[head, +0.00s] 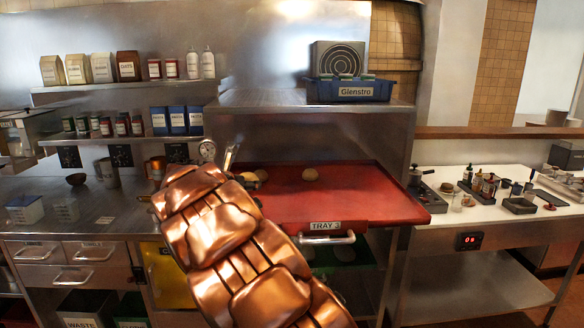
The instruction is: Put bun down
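A red tray (360,195) labelled TRAY 3 sticks out of the metal rack in the middle of the head view. Another tan, bun-like piece (261,174) shows at the tray's left end, partly hidden behind my copper arm. A small part of my gripper (231,157) shows above the arm, near the tray's left edge. My arm hides most of the gripper, so I cannot see its opening or whether it holds anything.
A steel counter (105,205) with cups and small bins lies left. A white-topped table (470,215) with sauces and small items stands right. The tray's middle and right are bare.

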